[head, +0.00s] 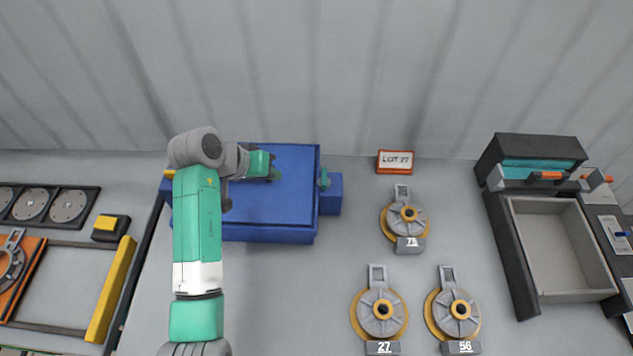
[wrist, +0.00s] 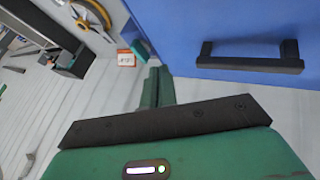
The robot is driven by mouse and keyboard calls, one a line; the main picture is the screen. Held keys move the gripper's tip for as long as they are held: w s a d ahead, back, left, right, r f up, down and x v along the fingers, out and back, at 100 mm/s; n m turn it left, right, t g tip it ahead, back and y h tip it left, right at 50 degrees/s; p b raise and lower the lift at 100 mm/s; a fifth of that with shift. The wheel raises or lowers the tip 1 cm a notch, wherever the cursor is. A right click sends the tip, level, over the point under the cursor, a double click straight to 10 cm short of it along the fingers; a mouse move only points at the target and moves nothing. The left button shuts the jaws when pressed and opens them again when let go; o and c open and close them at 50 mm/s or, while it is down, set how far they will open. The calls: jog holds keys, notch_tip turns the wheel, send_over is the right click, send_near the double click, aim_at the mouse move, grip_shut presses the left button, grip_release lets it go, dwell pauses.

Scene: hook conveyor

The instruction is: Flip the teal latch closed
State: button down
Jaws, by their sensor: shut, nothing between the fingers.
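The teal latch (head: 323,180) is a small piece at the right edge of the blue box (head: 265,230), beside a small blue block (head: 331,196). Its exact pose is too small to tell. In the wrist view a teal piece (wrist: 143,50) at the blue panel's edge looks like the latch. My gripper (head: 275,172) is over the box's top, left of the latch and apart from it. In the wrist view its green fingers (wrist: 158,84) are together and empty. The box's lid looks shut, and a black handle (wrist: 250,60) shows on the blue panel.
A lot sign (head: 395,161) stands right of the box. Several numbered discs with hook plates, such as 75 (head: 405,215), lie on the grey surface. A dark-framed tray (head: 560,245) is at the right, and a yellow-railed fixture (head: 110,290) at the left.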

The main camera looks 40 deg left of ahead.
jog(key=b, duration=0.2)
send_near(319, 184)
jog(key=f, duration=0.1)
jog(key=a+f, duration=0.2)
jog(key=f, duration=0.1)
jog(key=shift+w+a+f, duration=0.1)
jog(key=shift+w+d+f, duration=0.1)
jog(key=shift+w+d, duration=1.4)
jog(key=shift+s+p, duration=0.1)
jog(key=shift+p, duration=0.6)
